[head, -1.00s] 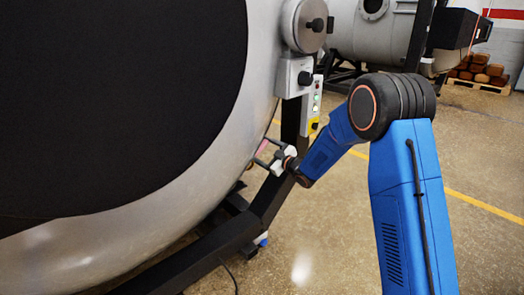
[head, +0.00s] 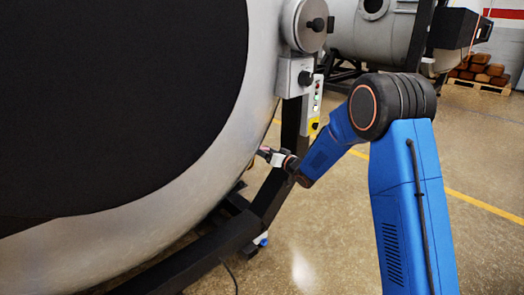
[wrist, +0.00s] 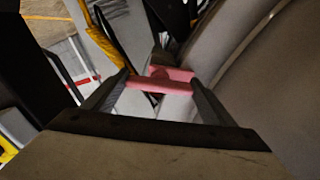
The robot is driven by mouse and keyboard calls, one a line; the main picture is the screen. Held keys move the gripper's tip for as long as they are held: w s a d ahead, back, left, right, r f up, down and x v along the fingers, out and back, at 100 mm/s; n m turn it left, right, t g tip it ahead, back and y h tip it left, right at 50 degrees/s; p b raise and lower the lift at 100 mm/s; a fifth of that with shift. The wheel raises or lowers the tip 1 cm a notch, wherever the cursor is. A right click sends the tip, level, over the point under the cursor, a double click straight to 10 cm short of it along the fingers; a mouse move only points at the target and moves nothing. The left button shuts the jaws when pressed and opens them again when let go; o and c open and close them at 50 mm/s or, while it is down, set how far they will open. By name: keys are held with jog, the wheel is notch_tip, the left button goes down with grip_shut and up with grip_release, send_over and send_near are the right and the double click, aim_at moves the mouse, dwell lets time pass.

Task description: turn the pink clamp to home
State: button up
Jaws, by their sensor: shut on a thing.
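The pink clamp (wrist: 160,80) shows in the wrist view as a short bar with a second pink part behind it, at the side of the grey vessel. My gripper (wrist: 159,77) is shut on it, with one dark finger at each end of the bar. In the head view my gripper (head: 266,154) is at the lower right edge of the large round vessel (head: 205,170). There the fingers overlap, and the clamp is mostly hidden.
A control box with a black knob (head: 296,77) and a panel with lights and a yellow section (head: 314,126) are just above my gripper. A black support frame (head: 268,196) runs below and behind it. The floor (head: 325,225) to the right is clear.

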jog(key=shift+s+f+m, duration=0.1)
jog(key=shift+m, duration=1.4)
jog(key=o, duration=1)
jog(key=shift+o, duration=0.2)
jog(key=shift+d, duration=0.1)
jog(key=v, duration=1.7)
